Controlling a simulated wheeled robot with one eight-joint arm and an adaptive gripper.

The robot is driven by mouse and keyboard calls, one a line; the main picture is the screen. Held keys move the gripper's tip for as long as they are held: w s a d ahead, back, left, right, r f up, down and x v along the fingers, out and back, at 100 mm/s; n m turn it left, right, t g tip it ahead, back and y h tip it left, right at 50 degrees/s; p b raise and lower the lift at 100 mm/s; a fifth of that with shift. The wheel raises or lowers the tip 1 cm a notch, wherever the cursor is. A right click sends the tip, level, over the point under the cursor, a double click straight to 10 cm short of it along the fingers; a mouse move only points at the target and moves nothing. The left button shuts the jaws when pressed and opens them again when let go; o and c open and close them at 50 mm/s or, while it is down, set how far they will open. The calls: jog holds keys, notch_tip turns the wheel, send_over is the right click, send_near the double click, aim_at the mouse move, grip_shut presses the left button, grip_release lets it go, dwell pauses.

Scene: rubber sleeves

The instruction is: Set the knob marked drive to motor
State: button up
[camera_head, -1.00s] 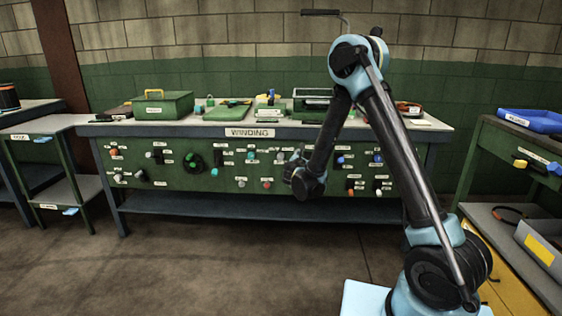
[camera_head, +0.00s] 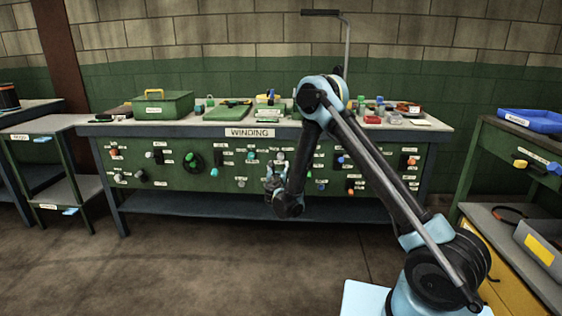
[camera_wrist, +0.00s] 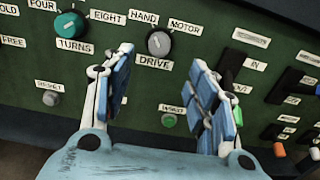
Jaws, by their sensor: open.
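The drive knob (camera_wrist: 159,42) is a round grey knob on the green panel, with the word DRIVE under it, HAND at its upper left and MOTOR at its upper right. Its exact pointing direction is hard to tell. It also shows small in the head view (camera_head: 280,156). My gripper (camera_wrist: 160,57) is open and empty, its blue-padded fingers spread to either side of the knob in the wrist view. In the head view my gripper (camera_head: 274,178) is in front of the panel, just below the knob. I cannot tell whether it touches anything.
A teal turns knob (camera_wrist: 69,24) is to the left. A green-lit button (camera_wrist: 194,122) and a grey reset button (camera_wrist: 52,98) are below. Black switches (camera_wrist: 230,63) are at the right. The winding bench (camera_head: 180,131) carries a green toolbox (camera_head: 163,104).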

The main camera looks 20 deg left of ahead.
aim_at(280, 157)
jog(key=x, duration=1.1)
jog(key=shift+w, duration=0.25)
jog(key=c, duration=1.1)
